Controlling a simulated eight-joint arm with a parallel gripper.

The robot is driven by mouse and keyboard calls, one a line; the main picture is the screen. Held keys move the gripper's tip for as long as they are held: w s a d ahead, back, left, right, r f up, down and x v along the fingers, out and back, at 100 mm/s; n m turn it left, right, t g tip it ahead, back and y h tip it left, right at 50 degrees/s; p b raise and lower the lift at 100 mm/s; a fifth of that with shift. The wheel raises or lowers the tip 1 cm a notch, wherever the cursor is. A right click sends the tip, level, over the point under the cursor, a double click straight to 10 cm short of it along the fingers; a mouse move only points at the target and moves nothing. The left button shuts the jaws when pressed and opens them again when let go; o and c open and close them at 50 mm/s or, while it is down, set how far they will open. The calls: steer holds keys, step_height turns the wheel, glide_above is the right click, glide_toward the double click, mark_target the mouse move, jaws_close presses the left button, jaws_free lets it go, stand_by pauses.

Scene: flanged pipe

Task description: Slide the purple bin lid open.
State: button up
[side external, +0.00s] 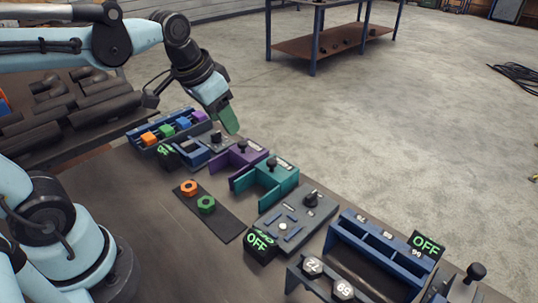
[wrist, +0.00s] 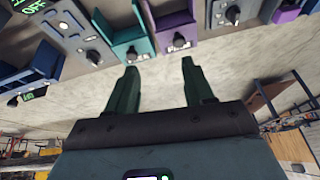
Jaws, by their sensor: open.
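The purple bin (side external: 241,155) stands in the row on the bench, with a black knob (side external: 243,146) on its top. The purple bin also shows at the top of the wrist view (wrist: 172,24), with its knob (wrist: 180,40) facing my gripper. How far its lid is shut cannot be told. My gripper (side external: 232,128) has green fingers and hangs above the row, near the far side of the purple bin.
A teal bin (side external: 272,179) with its own knob stands beside the purple one. A grey panel (side external: 295,222) and a blue rack (side external: 378,250) stand nearer right. Orange and green nuts (side external: 206,204) lie on a dark mat. A tray of coloured blocks (side external: 165,130) stands farther left.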

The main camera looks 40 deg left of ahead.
mark_target(242, 142)
steer(key=w+a+r+m+g, duration=0.1)
steer(key=w+a+g, duration=0.1)
steer(key=w, duration=0.2)
steer(key=w+a+m+g, duration=0.1)
steer(key=w+a+g, duration=0.1)
steer(key=w+g, duration=0.15)
steer(key=shift+t, duration=0.45)
steer(key=f, duration=1.1)
steer(key=shift+w+d+f, duration=0.1)
steer(key=shift+d+f, duration=0.15)
steer(key=shift+f, duration=0.15)
steer(key=shift+c, duration=0.4)
jaws_close()
